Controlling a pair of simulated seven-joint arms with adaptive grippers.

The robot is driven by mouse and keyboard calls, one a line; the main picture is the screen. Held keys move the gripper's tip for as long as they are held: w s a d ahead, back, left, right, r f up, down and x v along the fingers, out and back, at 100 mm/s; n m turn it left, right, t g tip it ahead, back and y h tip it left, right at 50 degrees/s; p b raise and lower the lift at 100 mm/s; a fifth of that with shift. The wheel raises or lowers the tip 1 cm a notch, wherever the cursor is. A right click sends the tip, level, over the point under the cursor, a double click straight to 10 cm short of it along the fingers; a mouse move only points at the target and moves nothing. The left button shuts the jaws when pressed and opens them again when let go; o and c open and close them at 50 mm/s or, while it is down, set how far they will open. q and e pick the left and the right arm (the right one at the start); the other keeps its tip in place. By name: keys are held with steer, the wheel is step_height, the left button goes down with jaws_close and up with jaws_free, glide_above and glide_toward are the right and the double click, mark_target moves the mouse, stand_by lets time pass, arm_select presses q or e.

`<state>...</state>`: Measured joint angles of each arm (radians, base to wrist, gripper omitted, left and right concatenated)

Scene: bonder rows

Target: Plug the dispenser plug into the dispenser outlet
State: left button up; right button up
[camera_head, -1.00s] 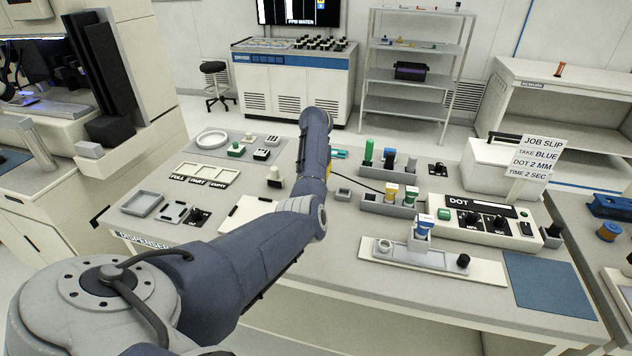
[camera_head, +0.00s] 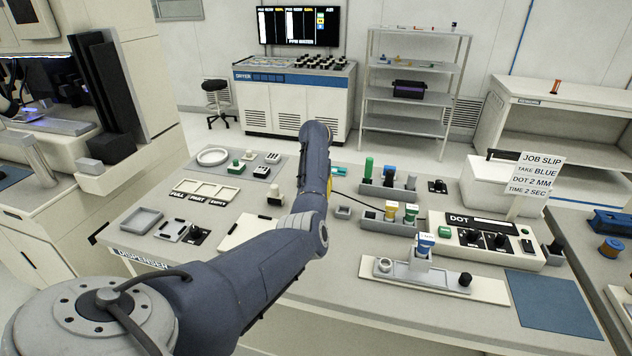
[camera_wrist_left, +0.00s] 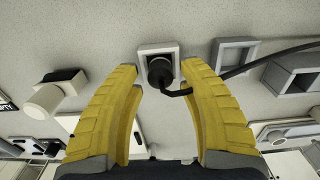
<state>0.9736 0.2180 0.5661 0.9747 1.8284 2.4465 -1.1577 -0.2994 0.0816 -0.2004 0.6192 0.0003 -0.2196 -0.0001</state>
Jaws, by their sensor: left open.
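The dispenser plug (camera_wrist_left: 160,72) is black with a black cable (camera_wrist_left: 262,62). In the left wrist view it stands at a white square outlet (camera_wrist_left: 144,51), overlapping its dark opening. I cannot tell how deep it sits. My left gripper (camera_wrist_left: 166,90) is open, with one yellow finger on each side of the plug and a gap to both. In the head view my own arm hides the plug and outlet; only a bit of yellow finger (camera_head: 329,185) and some cable (camera_head: 368,206) show. My right gripper is not in view.
A grey square holder (camera_head: 343,212) is right of the arm. A grey rack (camera_head: 388,224) with colored-cap bottles and the DOT controller (camera_head: 488,240) stand further right. A white knob (camera_wrist_left: 47,100) is left of the outlet in the wrist view. A blue mat (camera_head: 552,303) lies bare.

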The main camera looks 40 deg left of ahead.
arm_select(q)
step_height(320, 180, up, 10)
stand_by(0.5)
steer(key=shift+a, duration=0.1)
